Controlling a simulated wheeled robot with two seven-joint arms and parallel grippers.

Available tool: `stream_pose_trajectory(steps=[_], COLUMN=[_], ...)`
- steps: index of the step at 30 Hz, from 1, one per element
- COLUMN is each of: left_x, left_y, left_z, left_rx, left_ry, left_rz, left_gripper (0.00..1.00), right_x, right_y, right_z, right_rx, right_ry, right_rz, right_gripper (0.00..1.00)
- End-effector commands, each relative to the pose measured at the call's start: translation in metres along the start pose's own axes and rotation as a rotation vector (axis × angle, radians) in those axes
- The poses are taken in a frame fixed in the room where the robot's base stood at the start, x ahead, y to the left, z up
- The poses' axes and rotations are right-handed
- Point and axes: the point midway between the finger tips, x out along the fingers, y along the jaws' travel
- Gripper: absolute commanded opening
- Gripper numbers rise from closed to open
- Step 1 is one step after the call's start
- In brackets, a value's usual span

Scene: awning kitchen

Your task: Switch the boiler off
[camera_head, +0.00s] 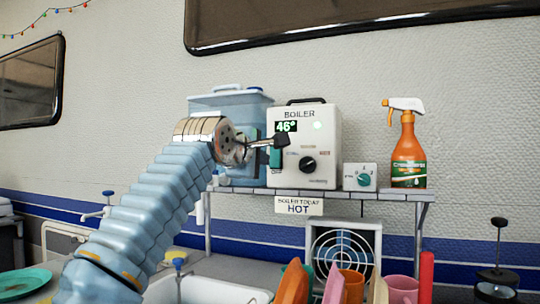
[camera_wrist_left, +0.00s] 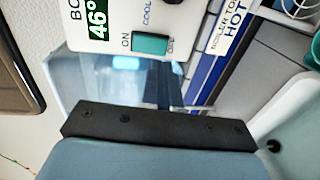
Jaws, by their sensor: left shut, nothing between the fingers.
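The white boiler (camera_head: 325,150) stands on the metal shelf, with a lit green display (camera_head: 286,127) reading 46° and a pale green spot beside it. Its teal rocker switch (camera_head: 275,158) is at the front left, partly hidden by my gripper in the head view. In the left wrist view the switch (camera_wrist_left: 150,43) shows clearly between the ON and OFF labels; I cannot tell which side is pressed in. My left gripper (camera_head: 281,141) is shut and empty, in front of the boiler at the upper part of the switch. I cannot tell whether it touches.
A blue water container (camera_head: 233,103) stands left of the boiler. A small dial box (camera_head: 360,177) and an orange spray bottle (camera_head: 408,152) stand to its right on the shelf (camera_head: 395,197). A sink (camera_head: 200,291) and dishes (camera_head: 403,285) are below.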

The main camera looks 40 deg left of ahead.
Motion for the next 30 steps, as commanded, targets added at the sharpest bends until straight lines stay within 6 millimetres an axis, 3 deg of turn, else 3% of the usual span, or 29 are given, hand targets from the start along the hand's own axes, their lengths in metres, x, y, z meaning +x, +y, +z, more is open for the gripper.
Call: stream_pose_trajectory(steps=[3,10,30], left_x=[0.024,0.053,0.065], left_y=[0.004,0.003,-0.002], left_z=[-0.001,0.0,0.001], left_rx=[-0.001,0.0,0.001], left_ry=[-0.001,-0.001,-0.001], left_rz=[-0.004,-0.002,0.051], left_gripper=[0.0,0.0,0.0], right_x=[-0.015,-0.03,-0.025], right_y=[-0.009,-0.015,-0.012], right_z=[0.001,0.001,0.001], right_rx=[-0.004,-0.006,-0.005], right_ry=[-0.004,-0.006,-0.006], right_rz=[-0.004,-0.005,-0.004], right_gripper=[0.43,0.43,0.43])
